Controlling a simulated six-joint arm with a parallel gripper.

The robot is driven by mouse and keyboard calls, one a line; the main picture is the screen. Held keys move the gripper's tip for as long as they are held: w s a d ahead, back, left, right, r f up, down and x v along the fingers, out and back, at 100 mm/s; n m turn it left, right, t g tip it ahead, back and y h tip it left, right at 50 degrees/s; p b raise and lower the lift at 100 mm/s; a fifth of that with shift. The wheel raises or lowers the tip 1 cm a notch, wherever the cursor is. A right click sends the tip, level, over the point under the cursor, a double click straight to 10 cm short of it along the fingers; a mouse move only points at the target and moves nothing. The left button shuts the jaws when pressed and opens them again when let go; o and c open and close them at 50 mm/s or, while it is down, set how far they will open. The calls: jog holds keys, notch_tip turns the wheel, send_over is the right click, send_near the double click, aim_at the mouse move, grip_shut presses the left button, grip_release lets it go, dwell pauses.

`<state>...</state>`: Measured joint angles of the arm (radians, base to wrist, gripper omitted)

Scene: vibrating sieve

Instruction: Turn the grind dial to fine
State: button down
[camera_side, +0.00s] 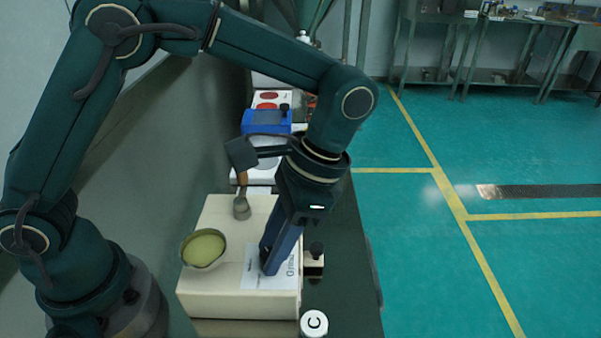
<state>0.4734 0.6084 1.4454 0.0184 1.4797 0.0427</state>
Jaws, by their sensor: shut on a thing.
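A cream box-shaped machine (215,292) stands on the dark bench with a white printed label (256,281) on its top. My gripper (267,268) points down onto the label area. Its blue fingers are shut on a small dark part, which I take to be the grind dial; the fingers hide most of it. The dial's marks and its setting cannot be read from here. A black knob (316,249) sticks out on a small bracket at the machine's right side, apart from the fingers.
A round bowl of yellow-green material (204,248) sits on the machine's left. A wooden-handled tool (242,207) stands behind it. A white cap marked C (314,323) is at the front right. A blue device (266,121) stands farther back on the bench.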

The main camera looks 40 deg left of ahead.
aim_at(289, 262)
dwell(0.5)
jog(key=c, duration=0.6)
grip_release()
jog(key=shift+v, duration=2.6)
